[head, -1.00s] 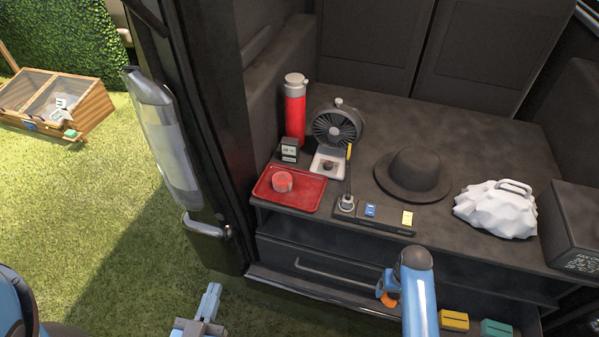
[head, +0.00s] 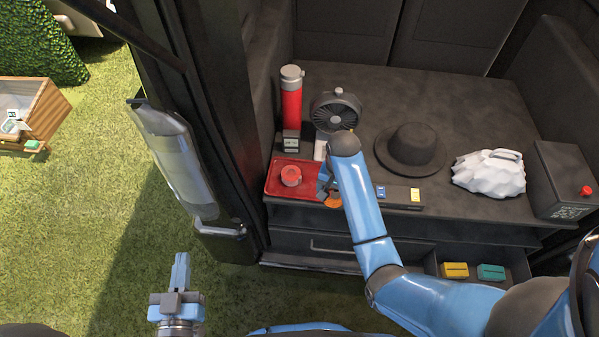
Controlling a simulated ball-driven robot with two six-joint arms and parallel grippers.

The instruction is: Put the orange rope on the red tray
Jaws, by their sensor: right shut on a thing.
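The red tray (head: 275,187) lies at the left front of the dark counter, with a round red-pink item (head: 291,176) on it. My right gripper (head: 328,193) is at the tray's right edge, shut on the orange rope (head: 334,201). The rope hangs below the fingers near the counter's front edge; most of it is hidden, and I cannot tell whether it touches the tray. My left gripper (head: 181,272) is low over the grass, away from the counter and empty; the gap between its fingers does not show clearly.
A red bottle (head: 292,102) and a fan (head: 336,112) stand behind the tray. A black hat (head: 410,148), a white bag (head: 489,173) and a dark box (head: 566,180) are to the right. An open drawer holds yellow (head: 455,270) and teal (head: 491,272) blocks.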

